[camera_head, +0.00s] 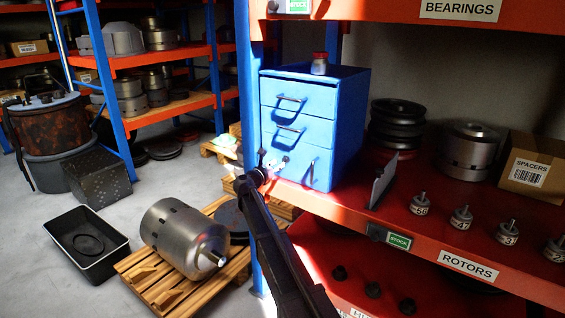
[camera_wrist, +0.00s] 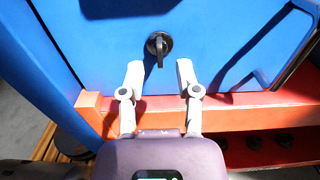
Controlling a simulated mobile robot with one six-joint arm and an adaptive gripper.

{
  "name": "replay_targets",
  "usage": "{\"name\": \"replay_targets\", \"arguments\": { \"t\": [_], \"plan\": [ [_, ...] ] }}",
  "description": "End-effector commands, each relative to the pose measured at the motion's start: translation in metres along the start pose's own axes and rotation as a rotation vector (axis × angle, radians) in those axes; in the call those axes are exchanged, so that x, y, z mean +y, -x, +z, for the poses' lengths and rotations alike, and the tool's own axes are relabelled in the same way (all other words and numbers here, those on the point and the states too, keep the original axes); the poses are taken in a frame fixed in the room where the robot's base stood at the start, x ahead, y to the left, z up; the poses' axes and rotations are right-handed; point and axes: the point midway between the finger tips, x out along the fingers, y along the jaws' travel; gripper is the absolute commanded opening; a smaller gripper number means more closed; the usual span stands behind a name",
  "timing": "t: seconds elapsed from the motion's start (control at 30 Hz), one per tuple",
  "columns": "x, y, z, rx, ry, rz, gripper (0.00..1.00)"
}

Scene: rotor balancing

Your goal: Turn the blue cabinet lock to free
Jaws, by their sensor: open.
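The blue cabinet (camera_head: 301,124) stands on the red shelf, with drawers that have bar handles on its front. In the wrist view the blue front (camera_wrist: 120,40) fills the upper part. The lock (camera_wrist: 158,45) is a dark round piece with a key-like tab pointing down. My gripper (camera_wrist: 158,75) is open and empty just below the lock, its two pale fingers apart to either side and not touching it. In the head view my gripper (camera_head: 270,165) is at the cabinet's lower left front, and it hides the lock there.
A small red-capped jar (camera_head: 320,63) stands on the cabinet. The red shelf (camera_head: 400,215) carries a dark upright plate (camera_head: 383,180) and several small weights (camera_head: 461,217) to the right. A pallet (camera_head: 155,285) with a metal rotor (camera_head: 185,238) is on the floor at left.

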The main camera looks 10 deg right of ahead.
Motion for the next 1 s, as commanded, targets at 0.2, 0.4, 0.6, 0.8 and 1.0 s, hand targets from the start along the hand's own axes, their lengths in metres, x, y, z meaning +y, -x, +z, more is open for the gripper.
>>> {"name": "replay_targets", "arguments": {
  "t": [0.2, 0.4, 0.6, 0.8, 1.0],
  "plan": [
    [0.001, -0.027, 0.000, 0.000, 0.000, 0.000, 0.43],
    [0.000, -0.037, 0.000, 0.000, 0.000, 0.000, 0.43],
    [0.000, -0.037, 0.000, 0.000, 0.000, 0.001, 0.43],
    [0.000, -0.037, 0.000, 0.000, 0.000, 0.000, 0.22],
    [0.000, -0.037, 0.000, 0.000, 0.000, 0.001, 0.00]
  ]
}}
